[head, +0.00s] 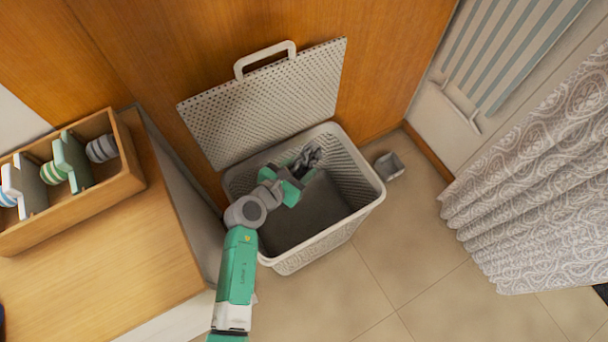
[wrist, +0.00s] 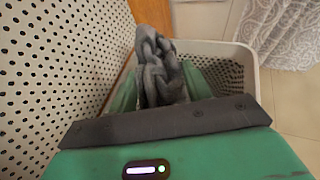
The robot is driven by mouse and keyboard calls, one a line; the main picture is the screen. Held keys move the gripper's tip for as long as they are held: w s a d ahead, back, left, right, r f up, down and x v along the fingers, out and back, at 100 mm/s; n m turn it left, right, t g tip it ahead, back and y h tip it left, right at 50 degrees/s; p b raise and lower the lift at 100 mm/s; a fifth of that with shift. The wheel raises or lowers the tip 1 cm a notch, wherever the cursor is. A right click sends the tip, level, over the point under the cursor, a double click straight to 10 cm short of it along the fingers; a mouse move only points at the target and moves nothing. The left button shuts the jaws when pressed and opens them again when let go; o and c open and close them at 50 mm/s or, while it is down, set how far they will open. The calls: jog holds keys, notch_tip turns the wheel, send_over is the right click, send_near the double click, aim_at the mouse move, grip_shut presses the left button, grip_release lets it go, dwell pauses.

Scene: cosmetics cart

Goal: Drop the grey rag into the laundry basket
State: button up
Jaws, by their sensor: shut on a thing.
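The grey rag (head: 307,158) is crumpled and held in my gripper (head: 297,175), over the open mouth of the laundry basket (head: 371,193). In the wrist view the rag (wrist: 158,72) sticks up between the green fingers of my gripper (wrist: 160,98), which are shut on it. The basket is white and perforated, and its lid (head: 270,100) stands open, tilted back against the wooden panel. The visible part of the basket's floor looks dark and bare. In the wrist view the basket rim (wrist: 252,62) lies beyond the rag, with the perforated lid (wrist: 45,85) close at left.
A wooden counter (head: 110,240) with a divided wooden box (head: 125,160) of rolled cloths is at left. A small grey container (head: 389,166) sits on the floor right of the basket. A patterned curtain (head: 540,190) hangs at right. The tiled floor in front is clear.

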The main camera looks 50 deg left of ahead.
notch_tip(320, 180, down, 6)
jog(key=b, duration=0.7)
jog(key=o, duration=1)
jog(key=r+p, duration=0.2)
jog(key=p, duration=0.1)
jog(key=r+p, duration=0.6)
jog(key=shift+d+r, duration=0.15)
jog(key=shift+d, duration=0.2)
jog(key=s+d+r+m+h+p, duration=0.1)
jog(key=d+r+p, duration=1.5)
jog(key=r+p, duration=0.3)
jog(key=shift+s+p, duration=0.2)
jog(key=shift+p, duration=0.95)
jog(key=shift+d, duration=0.1)
